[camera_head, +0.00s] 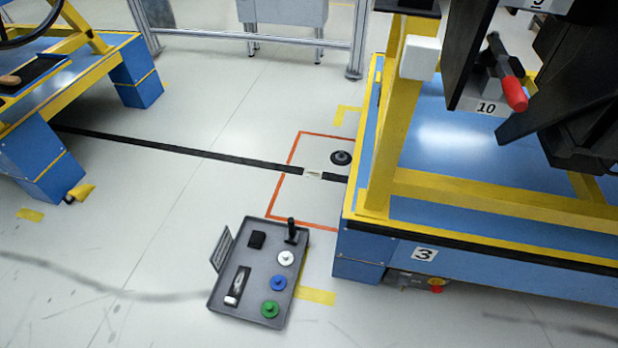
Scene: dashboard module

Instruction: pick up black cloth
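A small black square item (257,239), which looks like the folded black cloth, lies in the upper left part of a grey tray (215,303) on the floor. Its folds are too small to make out. Neither of my grippers is in view, so nothing shows near the cloth.
The tray also holds a black upright handle (291,231), white (286,258), blue (279,283) and green (270,309) round pieces and a dark flat tool (238,286). A blue and yellow stand (480,262) is close on the right. Floor left of the tray is clear.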

